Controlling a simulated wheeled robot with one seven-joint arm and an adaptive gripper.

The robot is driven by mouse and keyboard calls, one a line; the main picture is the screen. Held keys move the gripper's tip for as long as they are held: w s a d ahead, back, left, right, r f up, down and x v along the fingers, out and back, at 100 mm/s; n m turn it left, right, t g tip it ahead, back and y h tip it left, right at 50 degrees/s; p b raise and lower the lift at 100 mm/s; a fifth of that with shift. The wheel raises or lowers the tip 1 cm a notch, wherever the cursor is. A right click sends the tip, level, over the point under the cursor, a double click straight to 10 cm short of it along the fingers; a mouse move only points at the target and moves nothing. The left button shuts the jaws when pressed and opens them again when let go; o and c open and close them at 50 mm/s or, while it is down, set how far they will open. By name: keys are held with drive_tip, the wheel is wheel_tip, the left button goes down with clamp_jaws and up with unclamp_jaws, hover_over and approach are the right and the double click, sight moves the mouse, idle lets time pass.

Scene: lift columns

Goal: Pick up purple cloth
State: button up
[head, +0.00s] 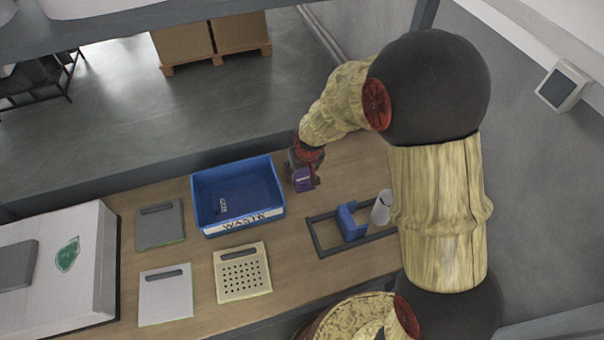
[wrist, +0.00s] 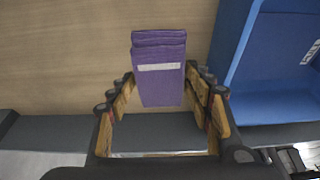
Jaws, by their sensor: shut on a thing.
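The purple cloth (wrist: 160,75) is a folded stack with a pale strip across it, seen in the wrist view between the fingers of my gripper (wrist: 160,88). My gripper is shut on it. In the head view the cloth (head: 304,180) shows as a small purple patch at my gripper (head: 302,172), just right of the blue bin. Whether the cloth touches the wooden table is hard to tell.
Grey panels (head: 160,226) and a perforated beige panel (head: 243,272) lie nearby. A blue holder (head: 350,222) and white cup (head: 381,207) are at right.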

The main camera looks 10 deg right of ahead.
drive_tip(key=s+r, duration=0.1)
drive_tip(key=s+a+r, duration=0.1)
drive_tip(key=s+r, duration=0.1)
drive_tip(key=s+r+p, duration=0.1)
drive_tip(key=s+r, duration=0.1)
drive_tip(key=shift+a+r, duration=0.25)
drive_tip(key=shift+a, duration=0.1)
drive_tip(key=s+a+r, duration=0.2)
drive_tip(key=s+r, duration=0.1)
drive_tip(key=s, duration=0.4)
drive_tip(key=shift+s+a+p, duration=0.15)
drive_tip(key=shift+s+p, duration=0.05)
drive_tip(key=shift+p, duration=0.1)
drive_tip(key=o, duration=0.5)
drive_tip(key=shift+c, duration=1.3)
